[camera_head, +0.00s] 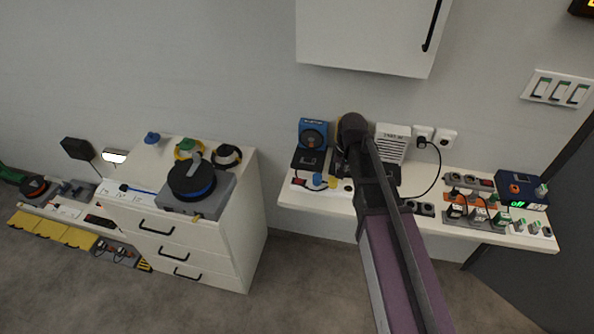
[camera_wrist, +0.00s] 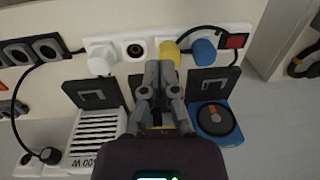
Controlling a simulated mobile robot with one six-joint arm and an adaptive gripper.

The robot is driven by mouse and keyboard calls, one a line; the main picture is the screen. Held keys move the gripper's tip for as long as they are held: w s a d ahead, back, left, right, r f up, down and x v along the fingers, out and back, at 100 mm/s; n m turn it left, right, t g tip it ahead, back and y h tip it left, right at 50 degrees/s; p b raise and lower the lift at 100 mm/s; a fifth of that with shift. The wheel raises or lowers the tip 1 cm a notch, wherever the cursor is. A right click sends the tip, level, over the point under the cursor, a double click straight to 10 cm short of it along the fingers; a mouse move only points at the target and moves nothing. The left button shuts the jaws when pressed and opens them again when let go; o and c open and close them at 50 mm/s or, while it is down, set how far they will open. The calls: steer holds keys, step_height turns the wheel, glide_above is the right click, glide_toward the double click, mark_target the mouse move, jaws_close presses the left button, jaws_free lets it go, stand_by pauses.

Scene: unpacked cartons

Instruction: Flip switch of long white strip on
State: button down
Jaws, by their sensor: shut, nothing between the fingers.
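The long white strip (camera_wrist: 115,43) runs across the top of the wrist view. It carries a white plug (camera_wrist: 100,62), an open socket, a yellow plug (camera_wrist: 168,54), a blue plug (camera_wrist: 204,52) and a red switch (camera_wrist: 236,41) at its right end. In the head view the strip (camera_head: 345,196) lies at the shelf's front left, partly hidden by my arm. My gripper (camera_wrist: 160,68) is shut and empty, its tips in front of the yellow plug in the picture, left of the switch. I cannot tell whether they touch, or the switch's position.
A white ribbed heater (camera_wrist: 92,136) and a blue device with a round dial (camera_wrist: 216,122) flank my gripper. Black plates lie before them. The shelf (camera_head: 340,208) holds other strips with plugs at right. A drawer cabinet (camera_head: 205,250) stands left; a wall cabinet (camera_head: 365,35) hangs above.

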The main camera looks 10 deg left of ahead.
step_height(320, 180, up, 4)
steer(key=p, duration=0.3)
glide_above(296, 179)
steer(key=d, duration=0.2)
steer(key=shift+s+f+y, duration=0.1)
steer(key=shift+f+y, duration=0.05)
steer(key=shift+y, duration=0.15)
steer(key=shift+f+b, duration=0.25)
steer(key=shift+b, duration=0.05)
steer(key=f+b, duration=0.4)
steer(key=a+f+b, duration=0.1)
steer(key=f+b, duration=0.8)
steer(key=shift+a+f, duration=0.2)
steer(key=shift+a, duration=0.1)
